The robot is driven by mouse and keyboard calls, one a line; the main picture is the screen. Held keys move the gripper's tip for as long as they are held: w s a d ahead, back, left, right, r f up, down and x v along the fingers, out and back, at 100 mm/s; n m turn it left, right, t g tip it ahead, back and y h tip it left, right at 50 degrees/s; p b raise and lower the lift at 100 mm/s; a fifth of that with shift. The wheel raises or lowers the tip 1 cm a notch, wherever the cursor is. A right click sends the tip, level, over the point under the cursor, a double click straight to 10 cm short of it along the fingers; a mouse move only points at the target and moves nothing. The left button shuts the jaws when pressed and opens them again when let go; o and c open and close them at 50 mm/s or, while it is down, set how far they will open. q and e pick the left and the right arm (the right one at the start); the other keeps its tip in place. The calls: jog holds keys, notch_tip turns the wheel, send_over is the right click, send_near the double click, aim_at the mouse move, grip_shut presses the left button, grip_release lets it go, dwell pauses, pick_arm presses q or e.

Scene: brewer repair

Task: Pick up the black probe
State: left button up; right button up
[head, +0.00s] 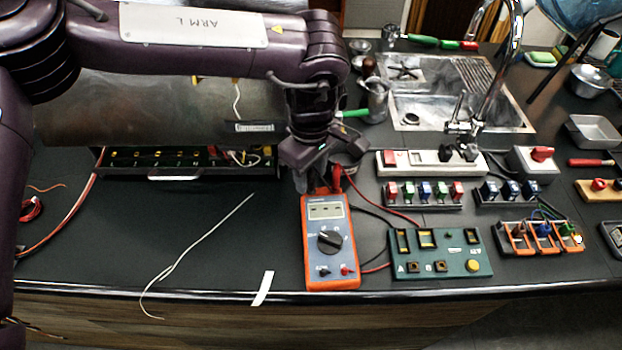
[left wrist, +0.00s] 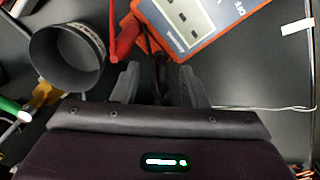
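My left gripper (head: 312,182) points down just behind the orange multimeter (head: 330,240). In the left wrist view the gripper (left wrist: 158,88) is open, one finger on each side of the black probe (left wrist: 160,72). A gap seems to show between the probe and each finger. In the head view the black probe is hidden behind or beside the gripper. The red probe (left wrist: 126,36) lies next to the black one, outside the fingers; it also shows in the head view (head: 337,180). The multimeter also shows in the left wrist view (left wrist: 195,22). My right gripper is not in view.
A round metal cup (left wrist: 68,58) stands close to the left gripper. A green circuit board (head: 440,262) and a power strip (head: 425,163) are to the right. A large metal cylinder (head: 150,110) is behind left.

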pick_arm(q)
jog(key=shift+c, duration=0.3)
grip_shut()
